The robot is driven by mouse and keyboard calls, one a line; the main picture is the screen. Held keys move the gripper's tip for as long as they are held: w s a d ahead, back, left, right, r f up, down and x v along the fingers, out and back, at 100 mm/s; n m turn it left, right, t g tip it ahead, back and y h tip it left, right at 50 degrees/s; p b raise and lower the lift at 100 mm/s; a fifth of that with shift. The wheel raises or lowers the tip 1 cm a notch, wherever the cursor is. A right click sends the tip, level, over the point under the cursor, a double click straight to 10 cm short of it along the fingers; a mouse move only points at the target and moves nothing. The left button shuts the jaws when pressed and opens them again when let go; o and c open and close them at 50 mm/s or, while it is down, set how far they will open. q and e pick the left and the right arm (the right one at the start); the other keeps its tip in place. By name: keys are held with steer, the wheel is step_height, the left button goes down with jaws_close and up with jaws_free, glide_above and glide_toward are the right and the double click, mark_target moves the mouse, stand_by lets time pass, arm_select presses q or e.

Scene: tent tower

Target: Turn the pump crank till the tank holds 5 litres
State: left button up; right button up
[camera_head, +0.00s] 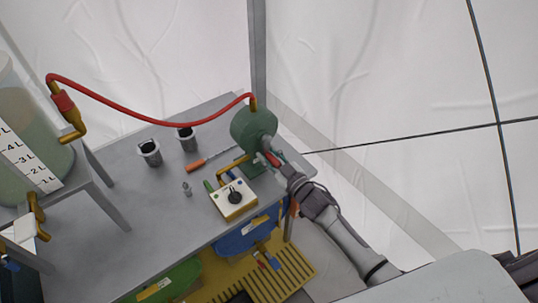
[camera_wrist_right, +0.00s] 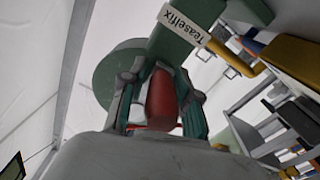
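The pump (camera_head: 253,128) is a green drum at the table's far right corner, with a red hose on top. Its red crank handle (camera_head: 272,158) is on the near side. My right gripper (camera_head: 272,161) is at this handle. In the right wrist view the red handle (camera_wrist_right: 162,100) lies between the two fingers (camera_wrist_right: 163,105), which appear closed against it. The tank (camera_head: 22,150) is a clear cylinder at the left with greenish contents and a white litre scale (camera_head: 30,165). The exact level is hard to read. My left gripper is not in view.
A red hose (camera_head: 150,118) arches from pump to tank. On the grey table (camera_head: 140,205) are two dark-topped cups (camera_head: 150,152), an orange-handled screwdriver (camera_head: 196,165) and a white box with a black knob (camera_head: 234,199). Blue and green bins (camera_head: 245,236) stand below. A tent pole (camera_head: 258,50) rises behind the pump.

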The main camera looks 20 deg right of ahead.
jaws_close()
steer(key=shift+s+a+f, duration=0.1)
steer(key=shift+a, duration=0.15)
stand_by(0.6)
steer(key=shift+m, duration=0.3)
